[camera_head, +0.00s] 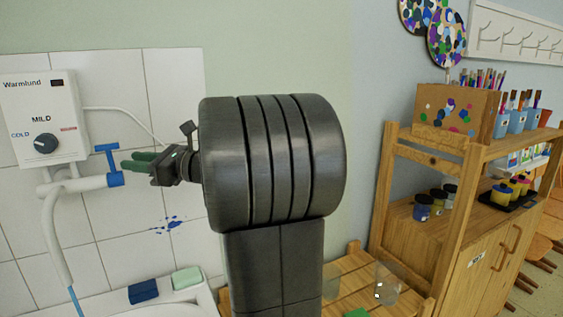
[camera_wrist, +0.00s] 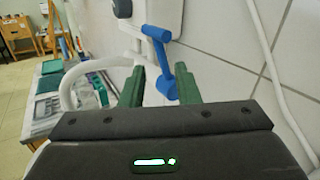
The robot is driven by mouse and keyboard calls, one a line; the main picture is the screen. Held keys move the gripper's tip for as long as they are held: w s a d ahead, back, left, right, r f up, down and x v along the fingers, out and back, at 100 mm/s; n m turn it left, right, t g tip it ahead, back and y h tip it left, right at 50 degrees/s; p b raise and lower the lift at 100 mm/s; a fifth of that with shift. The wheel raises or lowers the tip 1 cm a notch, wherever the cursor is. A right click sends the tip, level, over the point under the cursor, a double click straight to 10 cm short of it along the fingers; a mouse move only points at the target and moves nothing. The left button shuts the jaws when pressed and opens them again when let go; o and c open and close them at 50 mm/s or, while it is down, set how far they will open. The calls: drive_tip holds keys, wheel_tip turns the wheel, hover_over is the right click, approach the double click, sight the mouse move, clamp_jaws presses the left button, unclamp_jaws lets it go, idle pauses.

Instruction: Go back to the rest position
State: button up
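My gripper (camera_head: 128,161) is at the left in the head view, its green fingers pointing left at the tap below the water heater. In the wrist view the two green fingers (camera_wrist: 160,70) stand apart with a gap between them. The blue tap handle (camera_head: 107,148) is just left of the fingertips. In the wrist view the blue handle (camera_wrist: 166,55) shows in line with the gap, near the right finger. I cannot tell whether they touch. My dark arm fills the middle of the head view.
The white water heater (camera_head: 42,100) hangs on the tiled wall. A sink with a blue sponge (camera_head: 143,291) and a green one (camera_head: 187,278) lies below. A wooden shelf unit (camera_head: 455,195) with paint pots and brushes stands at the right. A clear cup (camera_head: 388,283) stands on a low wooden surface.

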sight(112, 158)
drive_tip(key=a, duration=0.7)
drive_tip(key=shift+w+r+p, duration=0.25)
drive_tip(key=shift+w+p, duration=0.05)
drive_tip(key=shift+p, duration=0.1)
drive_tip(key=shift+a, duration=0.3)
drive_tip(key=shift+w, duration=0.15)
